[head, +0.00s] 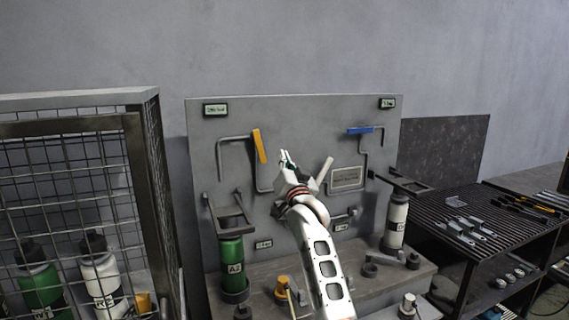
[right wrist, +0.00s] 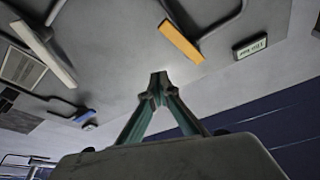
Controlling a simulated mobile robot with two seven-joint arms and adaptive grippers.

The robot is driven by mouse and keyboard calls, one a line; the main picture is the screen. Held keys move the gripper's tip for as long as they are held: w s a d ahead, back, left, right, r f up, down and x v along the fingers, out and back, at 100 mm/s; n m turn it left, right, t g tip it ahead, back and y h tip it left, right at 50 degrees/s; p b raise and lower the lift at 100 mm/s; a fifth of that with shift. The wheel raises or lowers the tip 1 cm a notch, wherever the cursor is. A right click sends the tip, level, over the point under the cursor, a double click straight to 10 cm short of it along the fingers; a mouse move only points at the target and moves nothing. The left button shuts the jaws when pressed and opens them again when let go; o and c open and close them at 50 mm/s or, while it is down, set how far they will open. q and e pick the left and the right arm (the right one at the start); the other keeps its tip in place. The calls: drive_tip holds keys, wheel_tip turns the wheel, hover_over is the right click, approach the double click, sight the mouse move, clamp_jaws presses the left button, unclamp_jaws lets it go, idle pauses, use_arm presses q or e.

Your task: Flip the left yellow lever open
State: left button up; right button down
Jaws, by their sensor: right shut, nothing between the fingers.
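The yellow lever (head: 259,146) is on the left of the upright grey panel, on a bent grey pipe, and hangs steeply with a slight tilt. My right gripper (head: 287,156) is just right of and a little below the lever in the head view. In the right wrist view the yellow lever (right wrist: 181,42) lies beyond the closed fingertips (right wrist: 158,80), with a gap seen between them. The right gripper is shut and empty. My left gripper is not in view.
A blue lever (head: 360,131) lies level on the right pipe. A pale lever (head: 325,170) slants close right of my gripper. Green (head: 231,262) and white (head: 396,222) bottles stand below the panel. A mesh cage (head: 140,190) stands left and a slatted table (head: 480,225) right.

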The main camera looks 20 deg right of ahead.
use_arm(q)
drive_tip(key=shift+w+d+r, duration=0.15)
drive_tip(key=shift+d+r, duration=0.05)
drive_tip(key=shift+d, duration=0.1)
use_arm(e)
drive_tip(key=shift+s+a, duration=0.3)
drive_tip(key=shift+s, duration=0.5)
drive_tip(key=shift+s+a, duration=0.25)
drive_tip(key=shift+s, duration=0.5)
